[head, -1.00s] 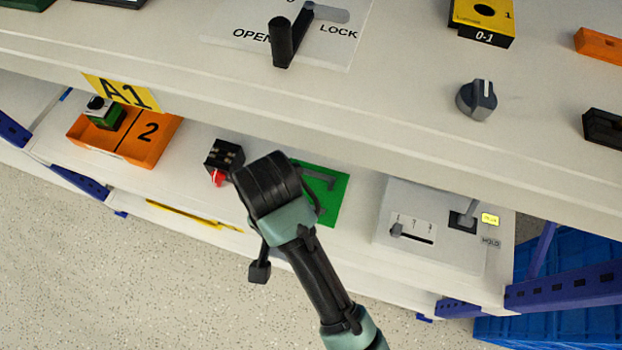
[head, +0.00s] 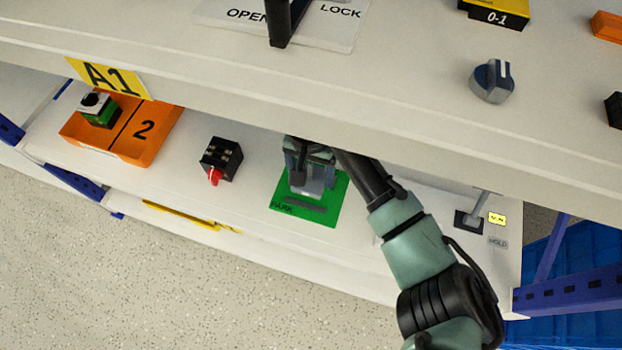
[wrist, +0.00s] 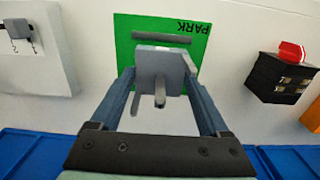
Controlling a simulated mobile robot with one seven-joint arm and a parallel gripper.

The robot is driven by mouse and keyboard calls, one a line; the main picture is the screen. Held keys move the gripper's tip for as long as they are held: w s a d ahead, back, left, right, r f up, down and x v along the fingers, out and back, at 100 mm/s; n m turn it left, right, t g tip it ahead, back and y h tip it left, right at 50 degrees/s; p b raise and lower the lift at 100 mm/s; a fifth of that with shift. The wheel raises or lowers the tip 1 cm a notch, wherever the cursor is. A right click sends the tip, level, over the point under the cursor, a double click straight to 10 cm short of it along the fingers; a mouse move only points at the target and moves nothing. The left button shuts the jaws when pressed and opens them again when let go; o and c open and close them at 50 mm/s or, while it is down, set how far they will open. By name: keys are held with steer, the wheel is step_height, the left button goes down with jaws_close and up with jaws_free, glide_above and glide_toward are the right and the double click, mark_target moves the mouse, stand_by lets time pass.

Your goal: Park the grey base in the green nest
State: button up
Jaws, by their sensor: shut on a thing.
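The green nest (head: 332,212) is a flat green pad marked PARK on the lower shelf, with a dark grey bar along its lettered side; it also shows in the wrist view (wrist: 124,50). The grey base (wrist: 158,66) is a grey block with a short lever, held over the pad beside the bar. It shows partly in the head view (head: 308,190). My gripper (wrist: 162,72) is shut on the base, one finger on each side. I cannot tell whether the base touches the pad. The pad's far part is hidden behind my gripper and arm in the head view.
A black block with a red lever (head: 221,160) stands left of the pad. An orange tray (head: 150,135) lies farther left. The upper shelf (head: 400,130) overhangs my arm.

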mark_target(311, 180)
step_height(311, 180, down, 4)
steer(key=shift+d+r+b, duration=0.1)
steer(key=shift+r+b, duration=0.1)
steer(key=shift+b, duration=0.55)
steer(key=shift+w+f, duration=0.2)
steer(key=shift+f, duration=0.05)
steer(key=o, duration=1.3)
step_height(311, 180, up, 8)
steer(key=shift+f+p, duration=0.15)
steer(key=shift+p, duration=1.05)
